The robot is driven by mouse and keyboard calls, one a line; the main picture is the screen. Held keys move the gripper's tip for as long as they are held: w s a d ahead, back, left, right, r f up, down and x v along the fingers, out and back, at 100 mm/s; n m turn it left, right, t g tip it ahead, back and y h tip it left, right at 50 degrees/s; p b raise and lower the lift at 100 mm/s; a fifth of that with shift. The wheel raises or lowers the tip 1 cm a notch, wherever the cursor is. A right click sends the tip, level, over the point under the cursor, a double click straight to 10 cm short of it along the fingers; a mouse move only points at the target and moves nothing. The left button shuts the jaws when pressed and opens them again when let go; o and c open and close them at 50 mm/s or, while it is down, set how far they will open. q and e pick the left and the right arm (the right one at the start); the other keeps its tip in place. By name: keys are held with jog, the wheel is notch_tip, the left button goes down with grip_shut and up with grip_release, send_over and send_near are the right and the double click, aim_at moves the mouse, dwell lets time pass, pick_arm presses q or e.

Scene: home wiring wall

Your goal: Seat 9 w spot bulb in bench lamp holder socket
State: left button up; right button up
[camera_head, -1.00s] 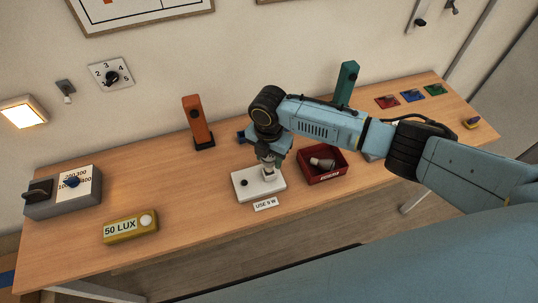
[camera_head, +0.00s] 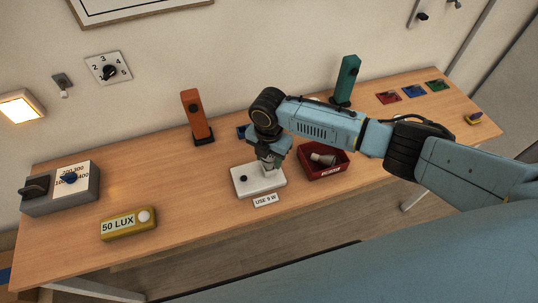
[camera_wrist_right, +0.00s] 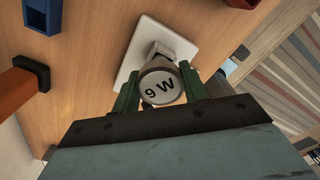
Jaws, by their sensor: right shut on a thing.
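My right gripper (camera_head: 269,162) is shut on the 9 W spot bulb (camera_wrist_right: 161,88), above the white bench lamp holder (camera_head: 246,182). In the right wrist view, the bulb's round face reads "9 W" and sits between the green fingers (camera_wrist_right: 160,92). The lamp holder's white base (camera_wrist_right: 178,36) shows behind the bulb. The bulb lines up closely with the socket, but the bulb hides the contact, so I cannot tell whether it is seated. My left gripper is not in view.
A red tray (camera_head: 312,172) holding another bulb (camera_head: 322,158) stands right of the holder. A "USE 9 W" card (camera_head: 265,200) lies in front. An orange block (camera_head: 196,116) and a green block (camera_head: 346,80) stand behind. A yellow "50 LUX" box (camera_head: 128,224) is at left.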

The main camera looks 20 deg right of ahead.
jog(key=shift+f, duration=0.4)
jog(key=o, duration=1.1)
jog(key=shift+c, duration=0.2)
jog(key=shift+r, duration=0.15)
notch_tip(320, 180, up, 13)
